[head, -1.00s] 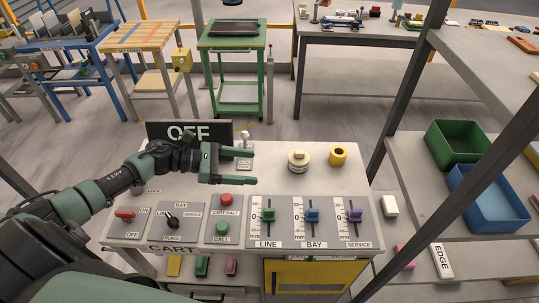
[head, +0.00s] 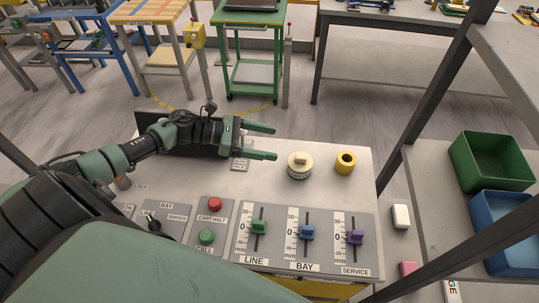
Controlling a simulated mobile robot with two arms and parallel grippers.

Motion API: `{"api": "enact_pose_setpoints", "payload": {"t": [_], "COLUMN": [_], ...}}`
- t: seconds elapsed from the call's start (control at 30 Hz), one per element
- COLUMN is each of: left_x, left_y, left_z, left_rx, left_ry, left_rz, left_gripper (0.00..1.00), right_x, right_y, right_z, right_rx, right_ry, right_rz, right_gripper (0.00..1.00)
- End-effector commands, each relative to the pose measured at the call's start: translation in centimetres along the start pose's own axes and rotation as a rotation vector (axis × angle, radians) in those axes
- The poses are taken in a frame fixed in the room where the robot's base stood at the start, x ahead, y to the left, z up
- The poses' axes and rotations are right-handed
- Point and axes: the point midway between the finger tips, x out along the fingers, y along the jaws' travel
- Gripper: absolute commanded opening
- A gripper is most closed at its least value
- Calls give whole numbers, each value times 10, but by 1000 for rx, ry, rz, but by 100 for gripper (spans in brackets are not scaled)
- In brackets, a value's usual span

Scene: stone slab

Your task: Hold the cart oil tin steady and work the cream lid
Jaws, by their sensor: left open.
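My right gripper is not in view.
In front are the LINE (head: 258,227), BAY (head: 307,233) and SERVICE (head: 355,237) sliders. A red button (head: 215,203) and a green button (head: 206,236) lie left. A dark shelf post rises right.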

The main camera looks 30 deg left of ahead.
Motion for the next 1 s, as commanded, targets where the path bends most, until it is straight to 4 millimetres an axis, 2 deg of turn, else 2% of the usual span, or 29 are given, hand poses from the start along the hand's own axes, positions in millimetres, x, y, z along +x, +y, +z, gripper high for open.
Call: {"api": "enact_pose_setpoints", "payload": {"t": [0.03,0.33,0.6,0.77,1.0], "left_x": [3,14,24,26,26], "left_y": [0,0,0,0,-3], "left_z": [-10,-44,-77,-83,-84], "left_rx": [0,0,1,0,-2], "left_ry": [0,0,0,0,0], "left_rz": [0,0,0,0,1], "left_gripper": [77,77,77,77,77], "right_x": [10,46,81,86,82], "right_y": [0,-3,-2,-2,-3], "right_z": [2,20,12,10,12], "right_rx": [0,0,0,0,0], "right_ry": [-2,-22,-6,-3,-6], "right_rz": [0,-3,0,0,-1], "right_gripper": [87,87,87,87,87]}}
